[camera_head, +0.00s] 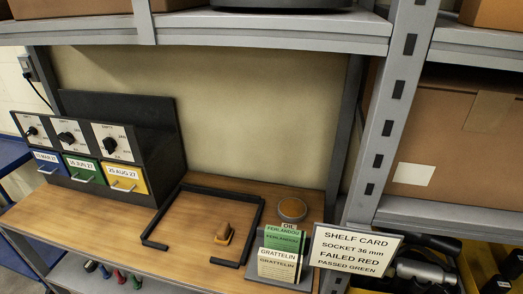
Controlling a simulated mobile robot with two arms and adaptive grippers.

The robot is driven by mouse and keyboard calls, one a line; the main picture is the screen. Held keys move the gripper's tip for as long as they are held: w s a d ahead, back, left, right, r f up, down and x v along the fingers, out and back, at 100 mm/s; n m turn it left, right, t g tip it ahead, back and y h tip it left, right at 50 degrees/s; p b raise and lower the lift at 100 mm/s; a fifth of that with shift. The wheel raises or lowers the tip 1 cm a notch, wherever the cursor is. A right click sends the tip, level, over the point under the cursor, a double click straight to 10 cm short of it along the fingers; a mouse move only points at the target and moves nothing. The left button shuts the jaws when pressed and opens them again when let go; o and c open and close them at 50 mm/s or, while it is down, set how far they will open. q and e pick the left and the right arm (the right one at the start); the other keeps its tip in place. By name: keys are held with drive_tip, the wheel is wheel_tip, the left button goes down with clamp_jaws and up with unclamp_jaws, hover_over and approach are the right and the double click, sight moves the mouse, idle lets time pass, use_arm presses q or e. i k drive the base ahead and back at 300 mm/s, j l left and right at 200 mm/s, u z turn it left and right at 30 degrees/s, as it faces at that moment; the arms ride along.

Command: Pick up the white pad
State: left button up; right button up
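I cannot make out for certain a white pad. A blank white rectangle (413,174) shows flat on the front of the cardboard box at the right. A cream block of cards lettered GRATTELIN (278,265) stands in a dark holder at the bench's front right, with green cards lettered FERLANDOU (284,237) behind it. A white shelf card (356,251) with black lettering stands right of the holder. Neither of my grippers is recognisable in this view.
A black unit with three dials and blue, green and yellow drawers (122,178) stands left. A black open frame (193,189) lies on the wooden bench (90,219) around a small orange-brown piece (224,235). A round disc (292,208) lies behind the cards. A grey post (389,110) stands right.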

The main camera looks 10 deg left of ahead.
sight(224, 233)
drive_tip(key=i+j, duration=0.1)
drive_tip(key=j, duration=0.4)
drive_tip(key=i+j+z, duration=0.1)
drive_tip(key=j, duration=0.85)
drive_tip(key=i+z, duration=0.05)
